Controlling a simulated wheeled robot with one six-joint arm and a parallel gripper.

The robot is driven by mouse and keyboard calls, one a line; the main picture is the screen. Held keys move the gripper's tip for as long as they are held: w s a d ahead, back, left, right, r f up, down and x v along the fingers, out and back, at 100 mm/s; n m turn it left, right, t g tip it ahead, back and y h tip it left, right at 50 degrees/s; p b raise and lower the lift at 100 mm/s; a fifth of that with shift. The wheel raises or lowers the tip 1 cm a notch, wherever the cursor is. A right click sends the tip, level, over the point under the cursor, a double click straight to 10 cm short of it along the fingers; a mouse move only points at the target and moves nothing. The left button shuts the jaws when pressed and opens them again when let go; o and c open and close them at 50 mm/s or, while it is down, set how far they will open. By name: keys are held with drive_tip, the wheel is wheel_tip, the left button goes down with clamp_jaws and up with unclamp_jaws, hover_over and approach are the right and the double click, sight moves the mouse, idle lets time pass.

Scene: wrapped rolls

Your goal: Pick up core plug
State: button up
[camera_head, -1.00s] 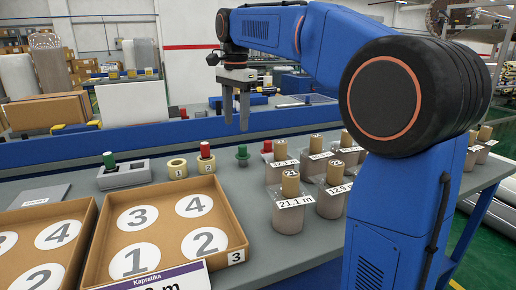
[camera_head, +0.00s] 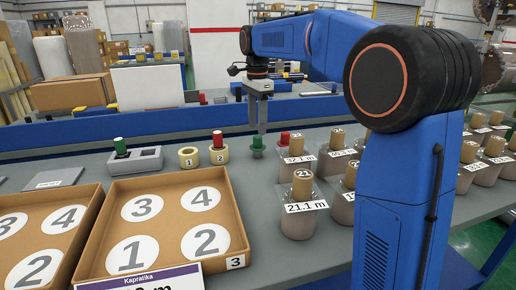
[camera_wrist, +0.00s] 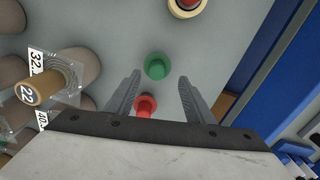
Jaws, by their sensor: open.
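A green core plug (camera_head: 257,145) stands on the grey table, right of the tape rolls. A red core plug (camera_head: 284,139) stands a little to its right. My gripper (camera_head: 258,124) points down above the green plug, open and empty. In the wrist view the green plug (camera_wrist: 157,66) lies just beyond and between the open fingertips (camera_wrist: 160,80). The red plug (camera_wrist: 146,105) shows between the fingers, nearer the palm. Another red plug (camera_head: 218,140) sits in the tape roll marked 2, and another green plug (camera_head: 120,146) stands in a grey holder.
Wrapped rolls with labels, such as the 21.1 m roll (camera_head: 302,220), stand to the right. Tape roll 1 (camera_head: 188,157) and the grey holder (camera_head: 143,160) are at left. A cardboard tray (camera_head: 236,245) with numbered circles is in front. A blue rail (camera_head: 90,133) runs behind.

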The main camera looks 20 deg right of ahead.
sight(257, 136)
wheel_tip(257, 136, down, 3)
drive_tip(key=shift+r, duration=0.2)
drive_tip(key=shift+s+f, duration=0.2)
drive_tip(key=shift+f, duration=1.15)
drive_tip(key=shift+s+f, duration=0.15)
drive_tip(key=shift+f, duration=1.15)
drive_tip(key=c, duration=0.7)
